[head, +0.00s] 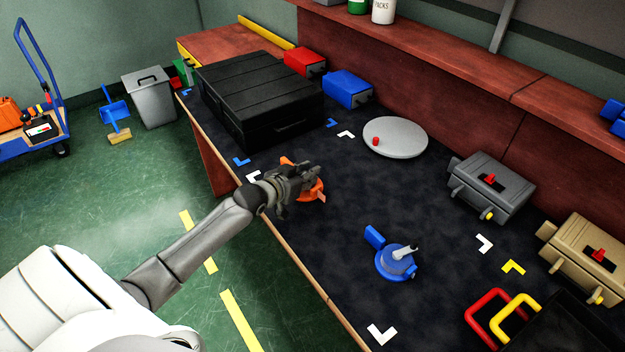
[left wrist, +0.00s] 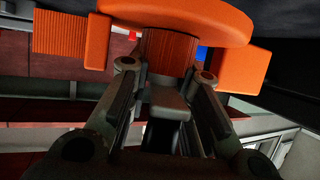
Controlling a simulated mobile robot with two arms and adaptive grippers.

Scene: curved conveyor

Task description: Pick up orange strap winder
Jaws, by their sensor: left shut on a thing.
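The orange strap winder (head: 313,192) is at the left edge of the dark work surface, partly hidden behind my left gripper (head: 306,180) in the head view. In the left wrist view the orange strap winder (left wrist: 180,22) fills the top, with a round disc, a ribbed hub and two blocks on its sides. My left gripper (left wrist: 165,85) is shut on its ribbed hub. Whether the winder touches the table is hidden. My right gripper is not in view.
A black case (head: 260,95) stands behind the gripper. A blue winder (head: 396,262) sits nearer on the dark table (head: 330,250). A grey disc (head: 410,138), a grey box (head: 490,185) and a tan box (head: 590,258) are to the right. The surface between is mostly clear.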

